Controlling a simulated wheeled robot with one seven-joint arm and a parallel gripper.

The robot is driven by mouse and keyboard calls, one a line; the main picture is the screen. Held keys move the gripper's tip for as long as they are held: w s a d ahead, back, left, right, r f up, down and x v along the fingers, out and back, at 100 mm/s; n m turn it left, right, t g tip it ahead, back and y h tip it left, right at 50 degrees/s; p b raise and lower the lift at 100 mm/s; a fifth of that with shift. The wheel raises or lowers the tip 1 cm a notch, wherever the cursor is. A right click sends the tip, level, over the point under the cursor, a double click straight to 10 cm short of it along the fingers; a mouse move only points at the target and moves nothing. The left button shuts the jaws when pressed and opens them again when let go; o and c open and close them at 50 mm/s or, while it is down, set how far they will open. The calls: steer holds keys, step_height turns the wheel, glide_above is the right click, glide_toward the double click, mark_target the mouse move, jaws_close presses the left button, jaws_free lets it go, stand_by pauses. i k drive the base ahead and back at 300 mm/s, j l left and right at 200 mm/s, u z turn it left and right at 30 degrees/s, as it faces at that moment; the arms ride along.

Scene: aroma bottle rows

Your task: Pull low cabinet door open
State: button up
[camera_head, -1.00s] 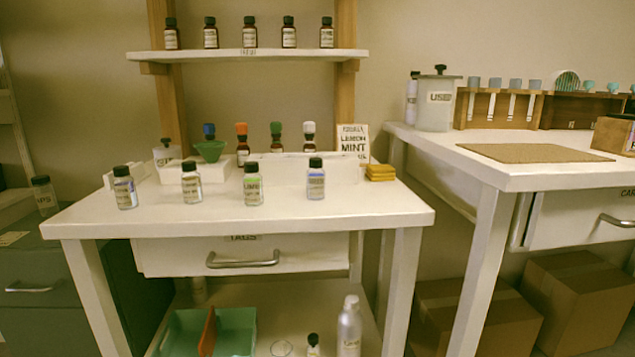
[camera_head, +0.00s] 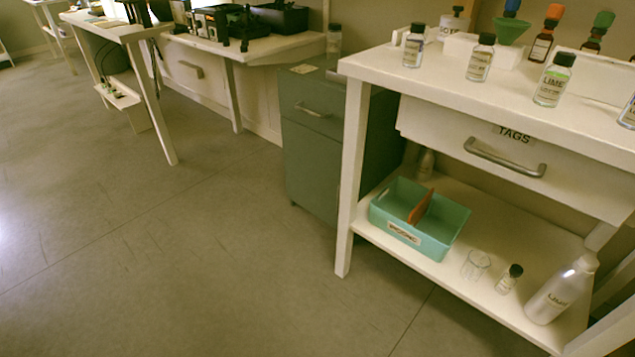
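A low grey-green cabinet (camera_head: 311,165) stands on the floor between the white table and the bench behind it. It has a drawer with a bar handle (camera_head: 313,110) at the top and a door (camera_head: 309,174) below. The door looks closed, and its right part is hidden behind the white table's leg. A small thin vertical mark, perhaps the door's handle, shows near that leg. My gripper is not in view.
The white table (camera_head: 372,66) carries several bottles and has a TAGS drawer (camera_head: 497,151). Its lower shelf holds a teal bin (camera_head: 451,227), a glass and a large bottle (camera_head: 560,290). A bench (camera_head: 262,48) stands behind. The floor (camera_head: 190,260) in front is clear.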

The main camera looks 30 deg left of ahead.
mark_target(312, 160)
steer(key=u, duration=0.35)
steer(key=i+j+u, duration=0.1)
steer(key=i+u, duration=0.15)
steer(key=u, duration=0.15)
steer(key=i+u, duration=0.25)
steer(key=u, duration=0.15)
steer(key=i+u, duration=0.2)
steer(key=u, duration=0.2)
steer(key=i+l+u, duration=0.1)
steer(key=i+l, duration=0.25)
steer(key=i, duration=0.15)
steer(key=i+l+u, duration=0.1)
steer(key=i+l, duration=0.25)
steer(key=i, duration=0.15)
